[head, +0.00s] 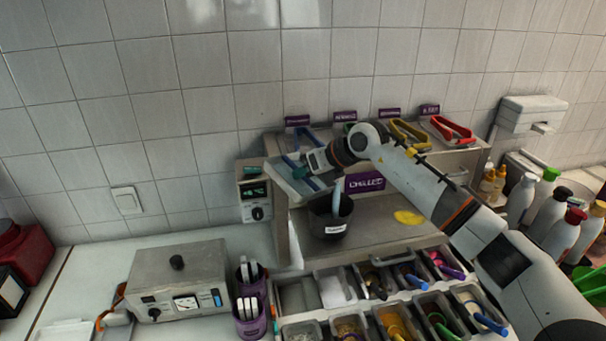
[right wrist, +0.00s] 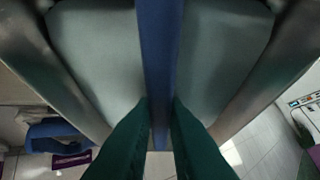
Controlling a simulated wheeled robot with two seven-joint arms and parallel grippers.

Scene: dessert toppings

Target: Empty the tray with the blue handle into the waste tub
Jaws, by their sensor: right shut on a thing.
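The tray with the blue handle (head: 285,186) is off the counter, at the left end of the steel shelf, and looks tilted. My right gripper (head: 301,172) has its green fingers shut on the blue handle (right wrist: 158,60); the tray's pale surface (right wrist: 95,60) fills much of the right wrist view. The waste tub (head: 328,222) is dark, with a white label, and stands just below and right of the tray. A pale blue upright piece (head: 337,200) shows at the tub's mouth; I cannot tell what it is. The tray's contents are not clear. My left gripper is not in view.
Topping bins (head: 335,290) with coloured handles fill the front. Yellow tongs (head: 409,131) and red tongs (head: 452,130) lie on the shelf top. A yellow patch (head: 408,217) lies right of the tub. Bottles (head: 550,210) crowd the right; a steel box (head: 180,278) stands left.

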